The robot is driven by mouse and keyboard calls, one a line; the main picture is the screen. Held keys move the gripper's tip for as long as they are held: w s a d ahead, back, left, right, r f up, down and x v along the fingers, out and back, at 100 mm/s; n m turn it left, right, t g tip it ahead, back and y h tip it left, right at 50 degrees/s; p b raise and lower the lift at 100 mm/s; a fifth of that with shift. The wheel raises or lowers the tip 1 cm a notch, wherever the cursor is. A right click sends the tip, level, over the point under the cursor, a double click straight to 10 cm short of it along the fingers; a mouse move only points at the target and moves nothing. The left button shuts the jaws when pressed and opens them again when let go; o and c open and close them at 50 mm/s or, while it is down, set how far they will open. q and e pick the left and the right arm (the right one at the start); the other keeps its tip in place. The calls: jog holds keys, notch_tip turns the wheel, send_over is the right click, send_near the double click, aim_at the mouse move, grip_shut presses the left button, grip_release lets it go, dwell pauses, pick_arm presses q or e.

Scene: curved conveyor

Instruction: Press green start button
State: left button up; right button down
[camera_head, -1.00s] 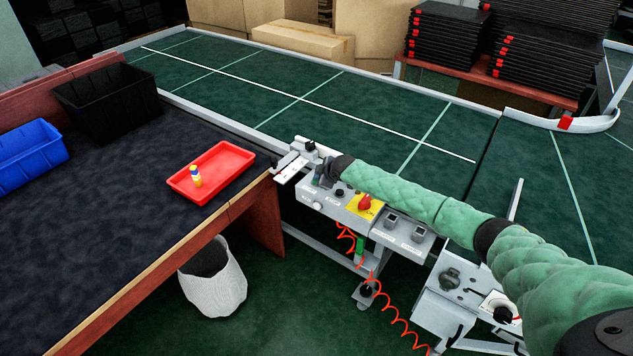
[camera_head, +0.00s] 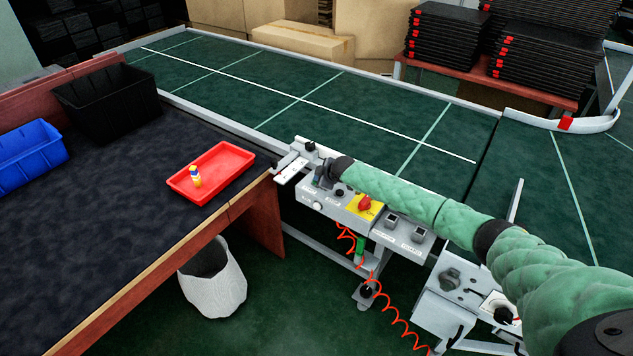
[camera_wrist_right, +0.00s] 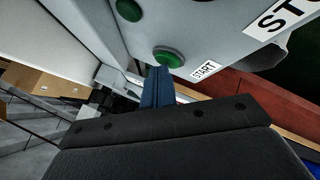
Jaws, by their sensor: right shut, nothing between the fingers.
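The green start button (camera_wrist_right: 168,57) sits on the light grey control box (camera_wrist_right: 215,30) in the right wrist view, beside a START label (camera_wrist_right: 206,71). My right gripper (camera_wrist_right: 158,70) is shut and empty, its blue fingertips right at the lower edge of that button. I cannot tell whether they touch it or press it in. In the head view the right gripper (camera_head: 321,180) is over the left end of the control box (camera_head: 345,213) and hides the start button there. My left gripper is not in view.
Another green button (camera_wrist_right: 129,10) is near the start button. A red knob (camera_head: 366,202) on a yellow plate is on the box. The green conveyor (camera_head: 300,85) runs behind. A dark table (camera_head: 100,220) with a red tray (camera_head: 225,165) stands left; a white bin (camera_head: 213,285) is below.

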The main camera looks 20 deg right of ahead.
jog(key=shift+r+p, duration=0.45)
jog(key=shift+r, duration=0.35)
jog(key=shift+r+p, duration=1.55)
jog(key=shift+r, duration=0.9)
